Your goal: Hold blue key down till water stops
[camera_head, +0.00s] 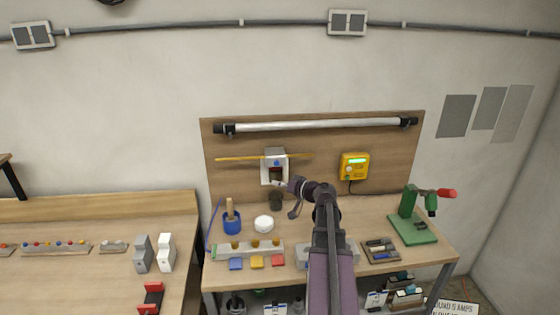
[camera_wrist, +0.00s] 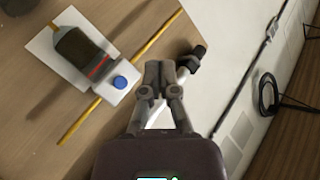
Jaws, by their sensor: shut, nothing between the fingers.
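The blue key (camera_head: 277,163) is a small round button on the front of a pale dispenser box (camera_head: 267,154) on the wooden back board. In the wrist view the key (camera_wrist: 120,82) shows clearly on the white box (camera_wrist: 107,99), beside a dark vessel with a red band (camera_wrist: 78,50). My gripper (camera_wrist: 158,72) is shut and empty. It is to the right of the key in the wrist view, apart from it. In the head view my gripper (camera_head: 281,184) is just below and right of the dispenser. I cannot make out any water.
A yellow rod (camera_head: 235,158) runs across the board at the dispenser. A lamp tube (camera_head: 320,125) is above, and a yellow device (camera_head: 354,166) is to the right. A blue pot (camera_head: 232,224), white bowl (camera_head: 264,223) and dark cup (camera_head: 275,200) stand on the bench below.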

